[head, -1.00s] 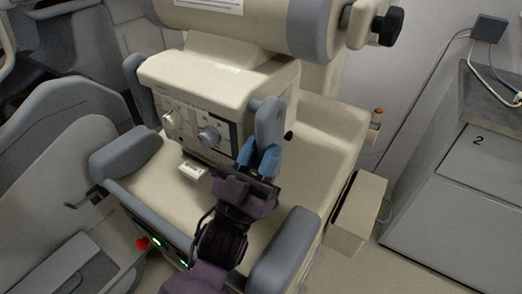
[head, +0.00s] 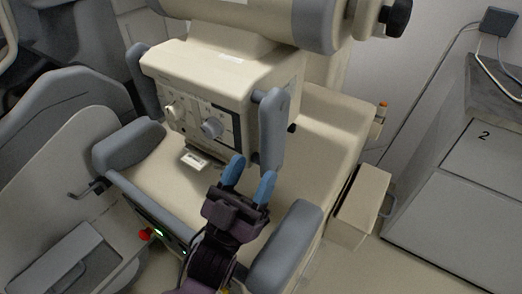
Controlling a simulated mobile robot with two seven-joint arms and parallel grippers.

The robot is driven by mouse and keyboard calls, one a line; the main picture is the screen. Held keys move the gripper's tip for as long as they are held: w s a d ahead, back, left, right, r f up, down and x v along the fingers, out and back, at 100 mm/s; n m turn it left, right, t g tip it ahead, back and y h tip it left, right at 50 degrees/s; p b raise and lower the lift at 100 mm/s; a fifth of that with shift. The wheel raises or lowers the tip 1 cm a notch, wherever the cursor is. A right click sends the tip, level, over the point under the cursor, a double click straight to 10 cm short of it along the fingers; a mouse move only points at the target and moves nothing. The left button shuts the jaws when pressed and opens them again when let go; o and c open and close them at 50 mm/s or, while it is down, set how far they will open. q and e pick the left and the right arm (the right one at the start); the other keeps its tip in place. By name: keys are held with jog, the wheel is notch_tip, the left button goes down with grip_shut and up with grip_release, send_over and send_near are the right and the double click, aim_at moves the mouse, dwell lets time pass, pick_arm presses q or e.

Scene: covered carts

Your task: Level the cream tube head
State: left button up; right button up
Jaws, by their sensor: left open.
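The cream tube head (head: 215,62) is at the top middle: a boxy front with knobs and a small dark panel, beneath a cream cylinder with a grey end band. The box looks slanted in the picture; I cannot tell its true tilt. Grey handles stand at its sides, the right handle (head: 273,128) nearest my gripper. My left gripper (head: 250,168) is open, blue fingertips apart and nothing between them. Its right fingertip is at the lower end of that handle in the picture; contact cannot be told. The cylinder's top is cut off. My right gripper is not in view.
The cream cart body (head: 325,125) lies below the head, with grey padded bumpers (head: 288,246) at its front corners. A cream box (head: 358,205) hangs at its right side. A grey cabinet (head: 455,195) stands right; grey covered equipment (head: 60,125) crowds the left.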

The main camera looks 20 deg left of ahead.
pick_arm(q)
jog(key=shift+v, duration=2.65)
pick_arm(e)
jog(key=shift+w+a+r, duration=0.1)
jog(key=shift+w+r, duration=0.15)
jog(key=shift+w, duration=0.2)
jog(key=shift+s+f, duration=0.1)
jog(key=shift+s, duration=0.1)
